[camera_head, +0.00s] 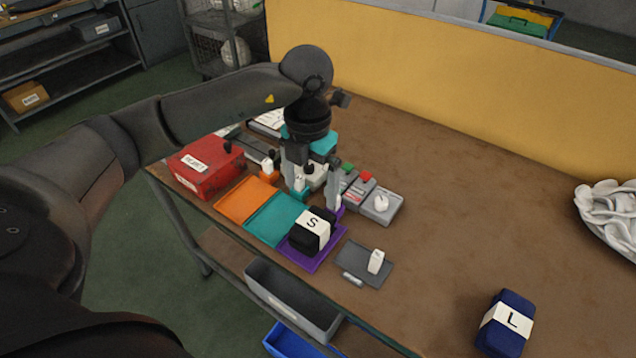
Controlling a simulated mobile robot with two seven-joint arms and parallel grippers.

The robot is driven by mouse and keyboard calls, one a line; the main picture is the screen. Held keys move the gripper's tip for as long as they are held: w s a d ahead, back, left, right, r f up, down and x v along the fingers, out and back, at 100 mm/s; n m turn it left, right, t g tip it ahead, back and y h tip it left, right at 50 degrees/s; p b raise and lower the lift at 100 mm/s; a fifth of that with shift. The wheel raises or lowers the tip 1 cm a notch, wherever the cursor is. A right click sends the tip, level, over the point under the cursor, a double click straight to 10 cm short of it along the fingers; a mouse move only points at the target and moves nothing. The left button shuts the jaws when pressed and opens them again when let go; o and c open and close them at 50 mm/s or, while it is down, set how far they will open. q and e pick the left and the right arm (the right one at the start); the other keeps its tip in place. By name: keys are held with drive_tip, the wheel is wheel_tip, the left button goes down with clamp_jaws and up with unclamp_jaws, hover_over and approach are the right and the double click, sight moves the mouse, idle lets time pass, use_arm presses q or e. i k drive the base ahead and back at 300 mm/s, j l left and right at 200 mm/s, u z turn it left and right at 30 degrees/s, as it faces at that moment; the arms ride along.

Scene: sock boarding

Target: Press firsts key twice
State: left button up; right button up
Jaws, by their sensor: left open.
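My left gripper (313,184) points down over the back of the coloured trays, its two fingers apart and nothing visibly held. It hides part of the row of small fixtures behind the trays. Just right of it are small grey boxes, one with a green button (347,167) and one with a red button (366,176). Beside them a grey box carries a white knob (381,203). I cannot read which key is the firsts key, and I cannot tell whether the fingers touch anything. My right gripper is not in view.
Orange (240,197), teal (268,222) and purple (309,262) trays lie in a row; a black bundle labelled S (311,232) is on the purple one. A red box (205,166) stands left. A blue bundle labelled L (506,324) lies front right. The table's middle right is clear.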

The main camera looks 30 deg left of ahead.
sight(348, 167)
drive_tip(key=u, duration=0.8)
